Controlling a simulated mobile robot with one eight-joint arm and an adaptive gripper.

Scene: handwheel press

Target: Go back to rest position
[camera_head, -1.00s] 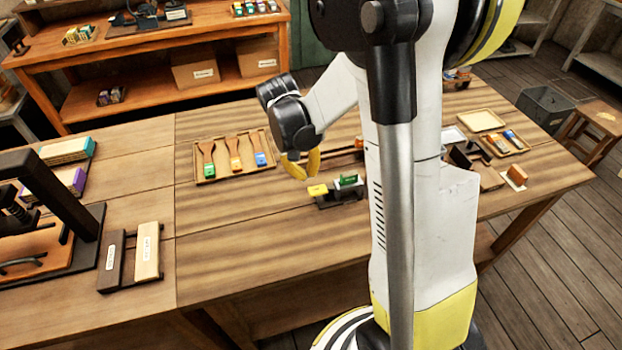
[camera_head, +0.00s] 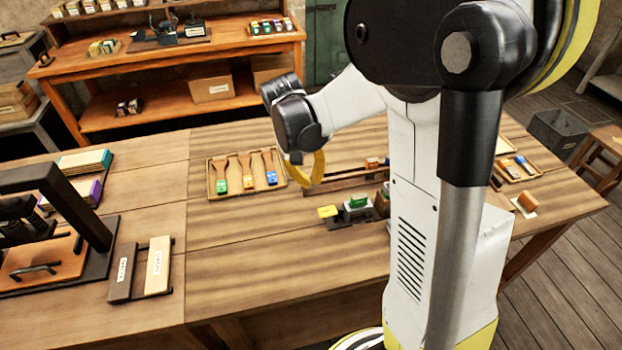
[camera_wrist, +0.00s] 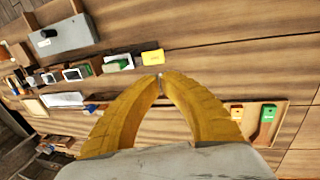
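My gripper (camera_wrist: 161,78) has yellow ribbed fingers whose tips meet, with nothing seen between them. In the head view its yellow fingers (camera_head: 317,170) hang over the workbench (camera_head: 250,245), just right of a wooden tray (camera_head: 212,190) with three brushes of green, orange and blue. The wrist view shows the bench below, with part of the brush tray (camera_wrist: 285,108) at the lower right. My arm hides part of the bench's right side.
A black press (camera_head: 60,210) stands at the left. A dark and a light block (camera_head: 158,265) lie near the front. Yellow (camera_head: 328,212) and green (camera_head: 357,202) pieces sit in a dark holder right of centre. A shelf unit (camera_head: 180,60) stands behind. The front middle of the bench is clear.

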